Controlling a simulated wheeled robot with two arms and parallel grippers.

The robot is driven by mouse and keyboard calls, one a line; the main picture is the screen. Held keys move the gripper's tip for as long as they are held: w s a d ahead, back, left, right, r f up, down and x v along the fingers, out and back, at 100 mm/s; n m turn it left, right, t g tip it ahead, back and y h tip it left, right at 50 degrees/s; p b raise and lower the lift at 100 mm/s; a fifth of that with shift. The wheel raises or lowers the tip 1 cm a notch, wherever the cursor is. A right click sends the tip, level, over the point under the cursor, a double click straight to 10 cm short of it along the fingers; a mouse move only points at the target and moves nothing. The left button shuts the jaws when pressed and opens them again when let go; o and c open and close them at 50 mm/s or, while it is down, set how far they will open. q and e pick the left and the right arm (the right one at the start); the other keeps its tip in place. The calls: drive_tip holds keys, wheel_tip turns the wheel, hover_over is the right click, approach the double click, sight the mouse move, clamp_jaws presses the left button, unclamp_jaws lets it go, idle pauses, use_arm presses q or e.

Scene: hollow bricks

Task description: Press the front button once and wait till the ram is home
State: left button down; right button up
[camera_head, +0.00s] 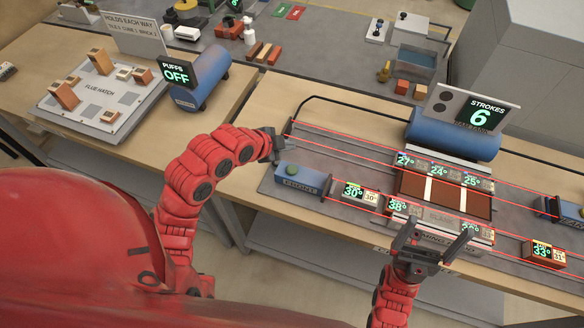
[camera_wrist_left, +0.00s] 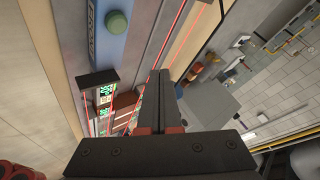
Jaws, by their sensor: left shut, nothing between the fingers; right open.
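The blue front button box (camera_head: 303,184) with a round green button (camera_head: 292,170) sits at the left end of the bench unit. The button (camera_wrist_left: 117,22) also shows at the upper left of the left wrist view, uncovered. My left gripper (camera_head: 275,150) is shut and empty, just behind and left of the box, apart from the button. My right gripper (camera_head: 438,240) is open and empty at the front edge of the press. The strokes display (camera_head: 478,113) reads 6. Reddish-brown slabs (camera_head: 440,193) fill the press bed. I cannot tell which part is the ram.
Thin red lines run around the press. Small blocks with number displays, one (camera_head: 353,191) right of the button box, stand along it. A blue tank (camera_head: 440,134) lies behind. Another blue box (camera_head: 566,210) is at the right. A separate bench holds a puffs display (camera_head: 177,73) reading OFF.

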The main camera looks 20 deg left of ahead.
use_arm(q)
drive_tip(key=b, duration=0.5)
hover_over(289, 171)
wheel_tip(289, 171, down, 8)
drive_tip(key=shift+a+r, duration=0.1)
drive_tip(key=shift+r, duration=0.1)
drive_tip(key=shift+w+f, duration=0.1)
drive_tip(key=shift+f, duration=0.35)
drive_tip(key=shift+f+b, duration=0.15)
drive_tip(key=shift+b, duration=0.2)
idle(0.9)
drive_tip(key=shift+f+b, duration=0.3)
drive_tip(key=shift+f+b, duration=0.5)
idle(0.6)
drive_tip(key=shift+r, duration=0.15)
drive_tip(key=shift+r+p, duration=0.45)
drive_tip(key=shift+r, duration=0.35)
